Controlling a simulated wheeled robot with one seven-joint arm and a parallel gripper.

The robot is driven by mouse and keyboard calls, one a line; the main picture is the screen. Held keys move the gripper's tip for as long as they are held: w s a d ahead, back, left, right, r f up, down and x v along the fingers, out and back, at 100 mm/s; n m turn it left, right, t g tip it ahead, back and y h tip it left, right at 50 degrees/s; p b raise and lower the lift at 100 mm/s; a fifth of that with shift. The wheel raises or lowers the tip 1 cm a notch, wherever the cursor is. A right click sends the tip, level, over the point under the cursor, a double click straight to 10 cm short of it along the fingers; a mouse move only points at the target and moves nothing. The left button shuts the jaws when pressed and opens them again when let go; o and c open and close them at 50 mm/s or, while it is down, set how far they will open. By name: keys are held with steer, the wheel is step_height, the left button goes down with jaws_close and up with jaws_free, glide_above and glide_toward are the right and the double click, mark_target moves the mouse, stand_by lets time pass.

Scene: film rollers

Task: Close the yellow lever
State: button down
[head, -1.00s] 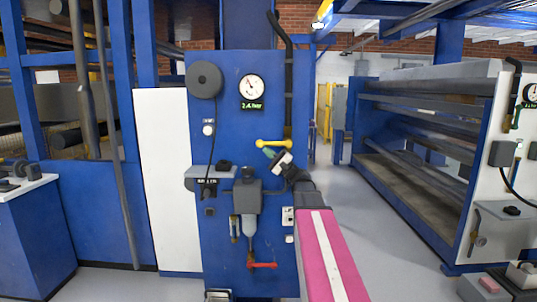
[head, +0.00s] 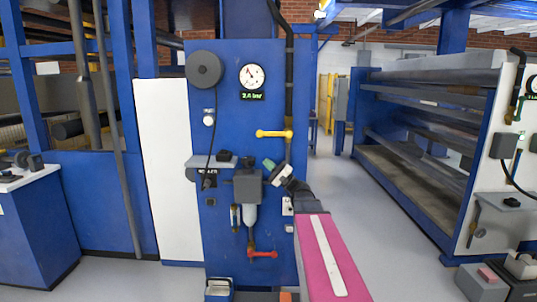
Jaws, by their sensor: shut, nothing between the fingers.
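The yellow lever (head: 273,133) is on the right part of the blue panel (head: 231,110), on a dark vertical pipe (head: 289,90). Its handle lies about horizontal, pointing left across the pipe. My gripper (head: 269,164) is below the lever in the picture, apart from it, with its greenish tip pointing up and left. It is shut and empty. My pink and white arm reaches up from the bottom right of the panel.
A pressure gauge (head: 252,77) with a "2.4 bar" display sits above the lever. A grey filter unit (head: 248,187) and a red lever (head: 262,254) are below left. Open floor (head: 375,235) lies right, before a large roller rack (head: 430,110).

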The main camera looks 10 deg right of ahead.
steer(key=f, duration=0.2)
steer(key=s+f, duration=0.1)
steer(key=f, duration=0.2)
steer(key=shift+a, duration=0.1)
stand_by(0.3)
